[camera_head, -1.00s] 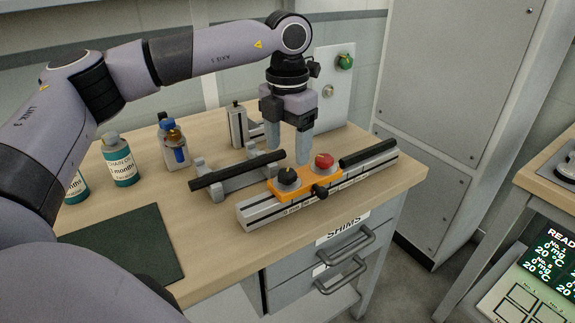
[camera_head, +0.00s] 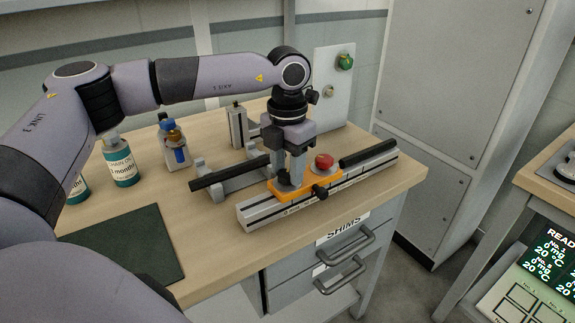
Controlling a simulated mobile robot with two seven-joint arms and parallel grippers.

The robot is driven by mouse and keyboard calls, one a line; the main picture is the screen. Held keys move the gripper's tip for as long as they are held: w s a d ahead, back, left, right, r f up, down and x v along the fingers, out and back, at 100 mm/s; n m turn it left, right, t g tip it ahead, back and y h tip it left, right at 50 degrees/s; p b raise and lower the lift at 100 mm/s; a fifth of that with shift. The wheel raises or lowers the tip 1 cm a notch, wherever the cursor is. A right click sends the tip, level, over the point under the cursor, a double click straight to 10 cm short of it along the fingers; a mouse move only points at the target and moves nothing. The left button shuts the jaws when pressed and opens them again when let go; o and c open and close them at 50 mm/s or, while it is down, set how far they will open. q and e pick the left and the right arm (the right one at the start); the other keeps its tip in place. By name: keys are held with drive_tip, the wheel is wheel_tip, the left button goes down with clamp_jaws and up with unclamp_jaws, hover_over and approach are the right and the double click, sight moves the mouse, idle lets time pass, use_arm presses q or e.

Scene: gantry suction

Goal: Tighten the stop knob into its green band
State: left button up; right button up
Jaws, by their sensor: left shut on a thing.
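An orange carriage (camera_head: 308,187) sits on a grey aluminium rail (camera_head: 262,217) near the table's front right. My left gripper (camera_head: 290,181) points down over the carriage's left end, shut on the black top knob (camera_head: 283,180). The fingers hide most of this knob and its dial. A red knob (camera_head: 324,161) stands on the carriage just right of the fingers. A black side knob (camera_head: 320,192) sticks out of the carriage's front. I cannot make out a green band, nor tell by label which is the stop knob. My right gripper is out of view.
A black bar (camera_head: 236,171) lies on a grey stand behind the rail. Bottles (camera_head: 120,160) stand at the left, and a dark mat (camera_head: 125,245) lies front left. A panel with a green knob (camera_head: 345,61) stands behind.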

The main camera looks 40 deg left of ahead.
sight(287, 173)
use_arm(q)
drive_tip(key=shift+m, duration=1)
drive_tip(key=o, duration=1.1)
drive_tip(key=shift+c, duration=0.2)
drive_tip(key=shift+r, duration=3.6)
